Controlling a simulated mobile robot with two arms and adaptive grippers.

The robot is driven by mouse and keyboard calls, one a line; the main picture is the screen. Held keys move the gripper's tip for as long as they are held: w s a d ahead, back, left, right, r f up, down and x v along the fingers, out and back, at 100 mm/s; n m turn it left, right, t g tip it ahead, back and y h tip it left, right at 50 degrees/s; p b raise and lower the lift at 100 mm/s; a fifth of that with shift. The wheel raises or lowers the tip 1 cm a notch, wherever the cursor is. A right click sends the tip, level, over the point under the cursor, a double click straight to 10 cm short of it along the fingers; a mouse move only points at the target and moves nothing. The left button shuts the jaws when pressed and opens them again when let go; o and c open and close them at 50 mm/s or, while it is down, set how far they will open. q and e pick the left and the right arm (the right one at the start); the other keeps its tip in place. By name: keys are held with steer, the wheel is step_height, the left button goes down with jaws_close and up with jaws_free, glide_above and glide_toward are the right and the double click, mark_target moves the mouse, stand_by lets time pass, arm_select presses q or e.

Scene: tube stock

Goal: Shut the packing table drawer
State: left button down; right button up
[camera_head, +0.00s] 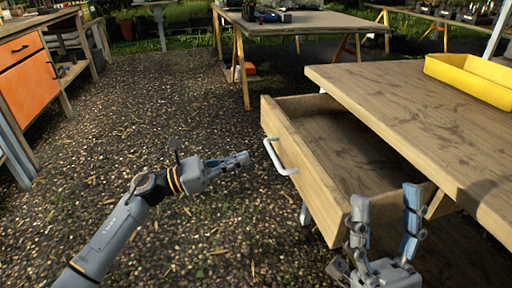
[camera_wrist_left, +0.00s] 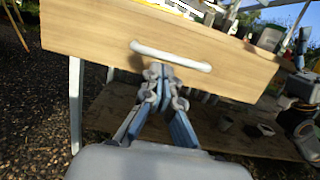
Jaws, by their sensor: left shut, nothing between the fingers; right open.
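The packing table drawer (camera_head: 297,163) is pulled out from under the wooden tabletop and looks empty inside. Its front carries a white bar handle (camera_head: 279,155). In the left wrist view the drawer front (camera_wrist_left: 95,35) fills the upper part, with the handle (camera_wrist_left: 171,56) across its middle. My left gripper (camera_head: 245,158) is shut and empty, a little short of the drawer front. In the left wrist view its fingertips (camera_wrist_left: 160,72) appear just below the handle; I cannot tell whether they touch. My right gripper (camera_head: 386,205) is open and empty at the drawer's near side.
The packing table top (camera_head: 420,100) extends right, with a yellow tray (camera_head: 470,78) on it. An orange-fronted cabinet (camera_head: 28,90) stands at the left. Another table (camera_head: 300,22) stands behind. The gravel ground (camera_head: 140,120) left of the drawer is clear.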

arm_select(q)
steer(key=shift+p+x, duration=0.8)
steer(key=shift+x, duration=1.5)
arm_select(e)
steer(key=shift+w+a+f+g+h, duration=0.15)
steer(key=shift+w+f+g+h, duration=0.15)
steer(key=shift+w+f+g, duration=0.7)
steer(key=shift+w+a+f+g+h, duration=0.25)
steer(key=shift+w+f+g, duration=0.35)
steer(key=shift+w, duration=0.65)
steer(key=shift+w+a+f+g+h, duration=0.1)
steer(key=shift+w+f+g+h, duration=0.25)
steer(key=shift+w+f+g, duration=0.65)
arm_select(q)
steer(key=shift+d, duration=0.1)
arm_select(e)
steer(key=shift+r, duration=0.3)
